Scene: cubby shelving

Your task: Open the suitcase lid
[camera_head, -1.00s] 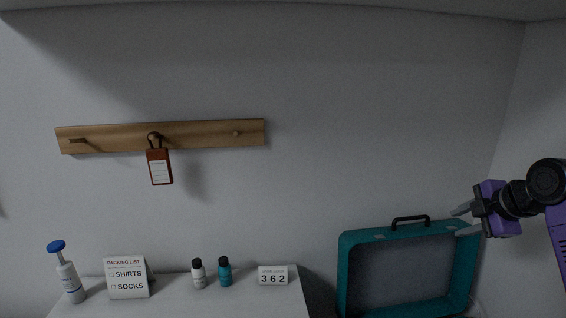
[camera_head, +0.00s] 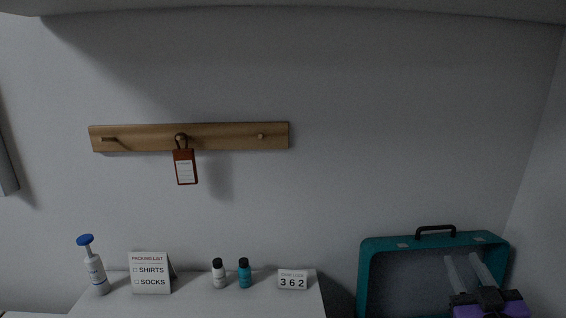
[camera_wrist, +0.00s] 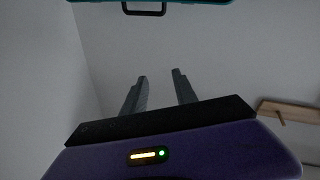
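The teal suitcase lid (camera_head: 372,244) stands raised at the lower right in the head view, its grey inside facing me and its black handle (camera_head: 435,230) on top. Its lower part is cut off by the picture edge. In the wrist view a strip of the teal rim (camera_wrist: 192,1) and the black handle (camera_wrist: 144,12) show at the top. My gripper (camera_head: 466,266) is in front of the lid's inner side, with its fingers pointing up. The fingers are apart with nothing between them, as the wrist view (camera_wrist: 160,84) also shows. Contact with the lid is not visible.
A white surface (camera_head: 200,306) at the lower left holds a pump bottle (camera_head: 95,270), a packing list sign (camera_head: 150,273), two small bottles (camera_head: 219,274) and a 362 block (camera_head: 292,280). A wooden peg rail (camera_head: 225,136) with a red tag (camera_head: 185,166) hangs above.

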